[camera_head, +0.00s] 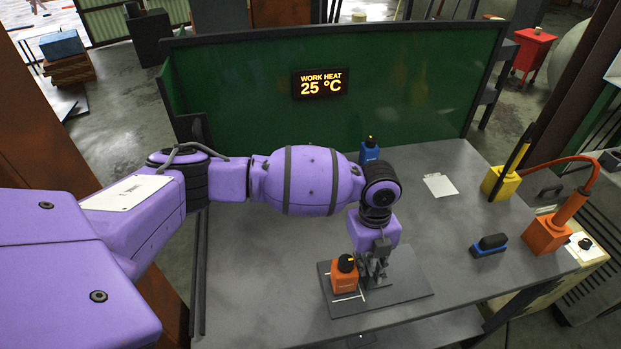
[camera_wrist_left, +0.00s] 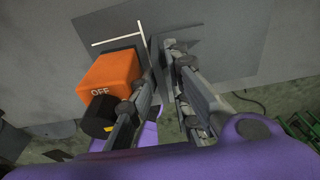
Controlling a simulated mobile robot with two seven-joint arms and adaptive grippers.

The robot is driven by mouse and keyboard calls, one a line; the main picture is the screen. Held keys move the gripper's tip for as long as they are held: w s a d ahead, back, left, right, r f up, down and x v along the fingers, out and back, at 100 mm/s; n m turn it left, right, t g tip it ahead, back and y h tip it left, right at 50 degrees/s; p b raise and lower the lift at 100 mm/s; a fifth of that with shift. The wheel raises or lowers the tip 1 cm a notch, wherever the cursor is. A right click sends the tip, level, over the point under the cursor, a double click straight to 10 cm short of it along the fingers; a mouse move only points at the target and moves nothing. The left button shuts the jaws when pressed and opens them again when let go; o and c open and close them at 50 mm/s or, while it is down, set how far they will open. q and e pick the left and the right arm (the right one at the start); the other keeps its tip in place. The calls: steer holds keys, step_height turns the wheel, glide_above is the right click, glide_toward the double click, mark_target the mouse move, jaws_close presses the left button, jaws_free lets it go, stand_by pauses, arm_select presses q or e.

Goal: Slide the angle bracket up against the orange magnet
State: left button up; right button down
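The orange magnet (camera_head: 344,277) with a black knob sits on a dark plate (camera_head: 408,284) near the table's front. In the left wrist view the magnet (camera_wrist_left: 112,74), marked OFF, is just left of the fingers. My left gripper (camera_head: 374,268) points down right beside the magnet, its fingers (camera_wrist_left: 162,66) close together. The angle bracket (camera_wrist_left: 156,50) shows as a thin dark grey upright piece between the fingertips, mostly hidden by them. Whether it touches the magnet I cannot tell. My right gripper is not in view.
White lines mark the plate around the magnet. A blue magnet (camera_head: 370,150) stands behind my arm. To the right are a yellow holder (camera_head: 499,184), a blue-and-black block (camera_head: 489,245) and an orange holder with a cable (camera_head: 546,235).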

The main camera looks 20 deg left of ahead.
arm_select(q)
steer(key=shift+s+a+f, duration=0.2)
steer(key=shift+a, duration=0.1)
step_height(320, 180, up, 12)
steer(key=w, duration=0.1)
steer(key=shift+w+a+r, duration=0.2)
steer(key=shift+w+r, duration=0.05)
